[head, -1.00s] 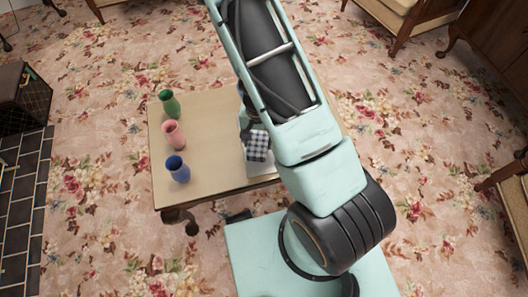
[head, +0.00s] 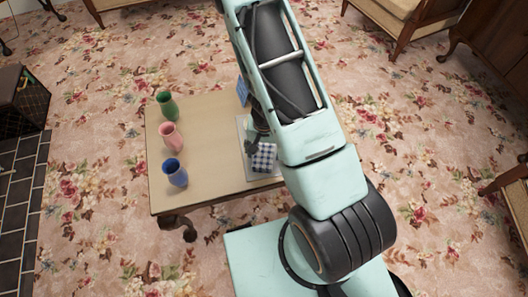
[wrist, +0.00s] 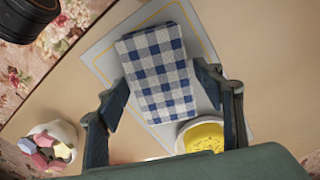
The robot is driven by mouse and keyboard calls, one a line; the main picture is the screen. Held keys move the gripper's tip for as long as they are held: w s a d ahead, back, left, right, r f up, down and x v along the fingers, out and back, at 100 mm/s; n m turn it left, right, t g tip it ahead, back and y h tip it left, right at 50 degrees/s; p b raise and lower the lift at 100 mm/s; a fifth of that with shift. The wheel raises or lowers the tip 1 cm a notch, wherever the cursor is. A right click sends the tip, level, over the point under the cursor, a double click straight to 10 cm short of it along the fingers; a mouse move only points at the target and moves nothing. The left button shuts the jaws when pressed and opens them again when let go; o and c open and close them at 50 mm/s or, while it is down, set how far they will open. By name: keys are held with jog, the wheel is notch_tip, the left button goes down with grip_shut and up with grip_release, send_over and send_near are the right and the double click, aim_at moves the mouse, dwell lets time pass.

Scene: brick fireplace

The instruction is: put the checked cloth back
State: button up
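The blue-and-white checked cloth (wrist: 158,75) is a folded rectangle between my gripper's two dark fingers (wrist: 162,80) in the wrist view. The head view shows the cloth (head: 264,158) just below my gripper (head: 255,143), over the grey mat (head: 245,174). In the wrist view the mat (wrist: 102,62) has a thin yellow border line and lies behind the cloth at a different angle. I cannot tell whether the cloth touches the mat.
Green (head: 167,104), pink (head: 172,136) and blue (head: 175,172) vases stand along the left of the wooden table (head: 212,150). A bowl with yellow contents (wrist: 203,136) is close to the cloth. A white bowl of pastel pieces (wrist: 48,147) stands left. A blue object (head: 243,92) is partly hidden.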

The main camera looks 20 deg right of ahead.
aim_at(264, 153)
notch_tip(264, 153, up, 12)
jog(key=p, duration=0.5)
jog(key=shift+r, duration=0.1)
dwell(0.5)
